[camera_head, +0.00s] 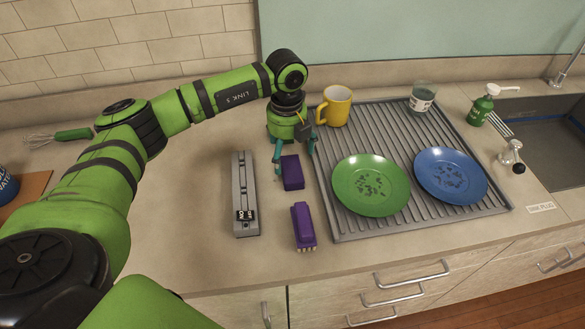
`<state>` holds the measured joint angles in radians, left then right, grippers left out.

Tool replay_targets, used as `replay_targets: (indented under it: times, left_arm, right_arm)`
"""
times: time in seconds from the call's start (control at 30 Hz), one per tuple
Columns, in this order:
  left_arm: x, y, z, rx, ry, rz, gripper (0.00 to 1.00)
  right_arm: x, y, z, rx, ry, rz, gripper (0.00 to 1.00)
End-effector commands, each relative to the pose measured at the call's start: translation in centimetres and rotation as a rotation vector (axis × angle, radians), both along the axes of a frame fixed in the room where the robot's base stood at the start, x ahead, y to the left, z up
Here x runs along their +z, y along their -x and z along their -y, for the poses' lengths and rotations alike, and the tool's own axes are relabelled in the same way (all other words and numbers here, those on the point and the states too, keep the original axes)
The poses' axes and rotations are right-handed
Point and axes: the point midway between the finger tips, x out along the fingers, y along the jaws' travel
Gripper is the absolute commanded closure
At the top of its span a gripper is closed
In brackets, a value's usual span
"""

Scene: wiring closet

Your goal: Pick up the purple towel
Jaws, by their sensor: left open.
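The purple towel (292,177) appears as a small dark purple folded block lying on the counter, just left of the grey drying rack. My left gripper (295,158) points down over the towel's far end. Its teal fingers are open, one on each side of that end. I cannot tell whether the fingers touch the towel. Part of the towel's far end is hidden behind the gripper. My right gripper is not in view.
A purple brush (303,226) lies nearer the counter's front edge. A long grey holder (243,195) lies to the left. The drying rack (400,118) bears a yellow mug (336,106), a green plate (370,185), a blue plate (450,175) and a glass (422,97).

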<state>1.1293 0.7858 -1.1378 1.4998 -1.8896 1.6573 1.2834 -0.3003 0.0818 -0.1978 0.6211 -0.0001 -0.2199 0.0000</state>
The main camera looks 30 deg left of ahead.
Motion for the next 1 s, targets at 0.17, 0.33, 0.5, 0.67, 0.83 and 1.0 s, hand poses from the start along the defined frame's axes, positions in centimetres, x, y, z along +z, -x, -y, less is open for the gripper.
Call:
replay_targets:
  times: [0.17,0.33,0.5,0.67,0.83,1.0]
  left_arm:
    - [-2.1,0.6,0.0,-0.001,0.002,-0.006,0.03]
    - [-4.5,0.5,0.0,-0.003,0.004,-0.002,0.03]
    - [-5.0,0.5,0.0,-0.004,0.005,0.000,0.03]
    - [-4.9,0.5,0.1,-0.004,0.005,0.000,0.23]
    - [-4.9,0.5,0.1,-0.004,0.005,0.000,0.54]
    - [-5.0,0.5,0.1,-0.004,0.005,-0.001,0.54]
  right_arm:
    - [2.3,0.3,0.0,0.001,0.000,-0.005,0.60]
    - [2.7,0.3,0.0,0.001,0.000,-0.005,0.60]
    - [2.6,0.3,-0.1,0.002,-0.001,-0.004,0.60]
    - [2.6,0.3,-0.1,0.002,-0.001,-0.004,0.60]
    - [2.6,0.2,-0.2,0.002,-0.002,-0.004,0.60]
    - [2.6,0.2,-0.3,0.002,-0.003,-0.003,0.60]
